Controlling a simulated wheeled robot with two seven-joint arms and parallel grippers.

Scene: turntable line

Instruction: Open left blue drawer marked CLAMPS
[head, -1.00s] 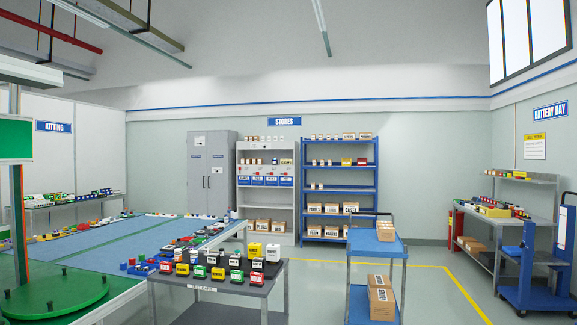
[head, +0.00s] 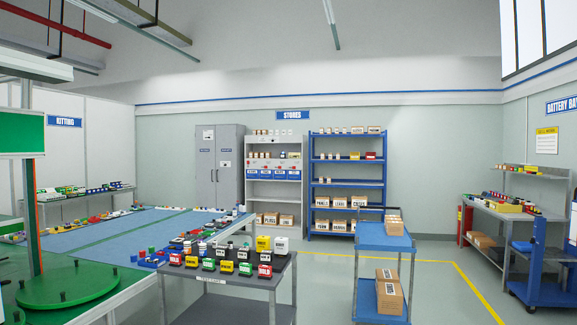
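A row of several blue drawer fronts with white labels (head: 273,174) sits in the grey-white shelf unit (head: 273,204) under the STORES sign, at the back wall. The leftmost blue drawer (head: 252,174) is in line with the others and looks shut. Its label is too small to read, so I cannot tell which drawer says CLAMPS. The unit stands far off, across the room. Neither of my grippers is in view.
A grey table with labelled blocks (head: 235,282) and a blue cart (head: 372,240) stand in front, with a gap of floor between them. A grey cabinet (head: 217,165) and a blue rack (head: 347,187) flank the unit. A green turntable (head: 68,288) is at left.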

